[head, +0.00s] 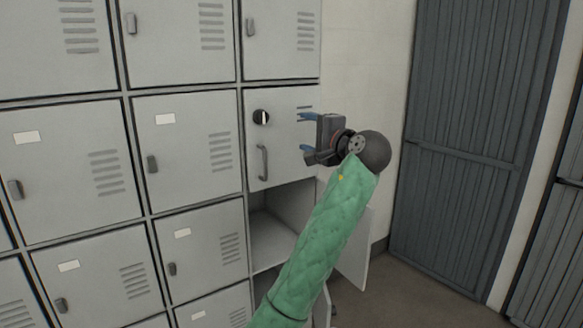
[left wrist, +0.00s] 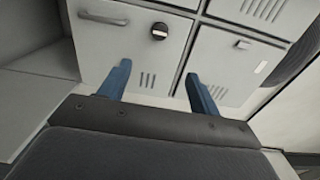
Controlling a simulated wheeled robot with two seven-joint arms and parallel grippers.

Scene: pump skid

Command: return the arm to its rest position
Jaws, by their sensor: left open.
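My left gripper (head: 303,132) is at the end of my green-sleeved left arm (head: 318,250), raised in front of the lockers. Its two blue fingers are apart with nothing between them, also in the left wrist view (left wrist: 158,72). The fingers point toward a grey locker door (head: 283,145) with a round black knob (head: 261,117) and a bar handle (head: 263,162). The gripper appears to the right of the knob and handle and apart from them. The knob (left wrist: 159,32) and handle (left wrist: 103,18) show beyond the fingers in the left wrist view. My right gripper is not in view.
Grey lockers (head: 85,165) fill the left. Below the knobbed door is an open, empty-looking compartment (head: 272,238), its door (head: 354,255) swung out behind my arm. A dark slatted door (head: 475,140) stands at right. Floor (head: 415,295) shows clear at lower right.

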